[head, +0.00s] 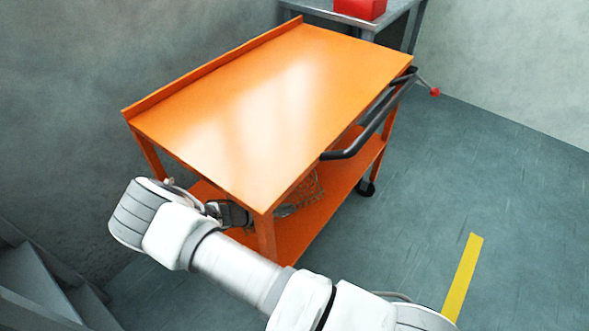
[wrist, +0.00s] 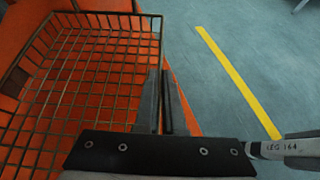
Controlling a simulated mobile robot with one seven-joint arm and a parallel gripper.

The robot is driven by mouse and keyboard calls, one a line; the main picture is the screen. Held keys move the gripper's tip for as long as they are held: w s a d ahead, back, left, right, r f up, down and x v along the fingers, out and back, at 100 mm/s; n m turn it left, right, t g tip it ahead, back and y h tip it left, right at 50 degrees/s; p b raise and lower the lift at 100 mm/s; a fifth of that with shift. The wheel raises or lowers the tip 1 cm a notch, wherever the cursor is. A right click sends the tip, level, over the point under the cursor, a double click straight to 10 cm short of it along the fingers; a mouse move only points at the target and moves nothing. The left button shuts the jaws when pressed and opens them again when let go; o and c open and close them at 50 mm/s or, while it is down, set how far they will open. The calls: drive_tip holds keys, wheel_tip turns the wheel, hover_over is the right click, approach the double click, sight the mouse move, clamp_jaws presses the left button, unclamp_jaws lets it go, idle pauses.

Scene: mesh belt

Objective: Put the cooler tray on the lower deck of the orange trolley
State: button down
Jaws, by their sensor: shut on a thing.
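The cooler tray is a wire mesh basket (head: 307,192), partly hidden under the top deck and behind a front leg of the orange trolley (head: 270,95). In the wrist view the tray (wrist: 85,75) fills the left side, looks empty and lies over the orange lower deck (wrist: 185,108). The lower deck also shows in the head view (head: 338,190). My gripper (head: 238,214) reaches in between the decks from the near end. In the wrist view its fingers (wrist: 160,80) are shut on the tray's right side wall. I cannot tell whether the tray's bottom touches the deck.
The trolley's top deck is bare and overhangs my gripper. A black handle (head: 365,135) runs along its right side. A grey table with a red box (head: 360,8) stands behind. Grey steps (head: 35,280) are at lower left. Floor with a yellow stripe (head: 463,275) is clear at right.

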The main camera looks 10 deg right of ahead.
wheel_tip(320, 180, down, 10)
drive_tip(key=b, duration=0.3)
drive_tip(key=shift+f, duration=0.15)
drive_tip(key=c, duration=1)
unclamp_jaws()
drive_tip(key=shift+r, duration=0.2)
drive_tip(key=p+v, duration=0.2)
drive_tip(key=v, duration=0.8)
drive_tip(key=shift+s+a+r, duration=0.15)
drive_tip(key=shift+a, duration=0.1)
drive_tip(key=shift+s+a+r, duration=0.25)
drive_tip(key=shift+a, duration=0.3)
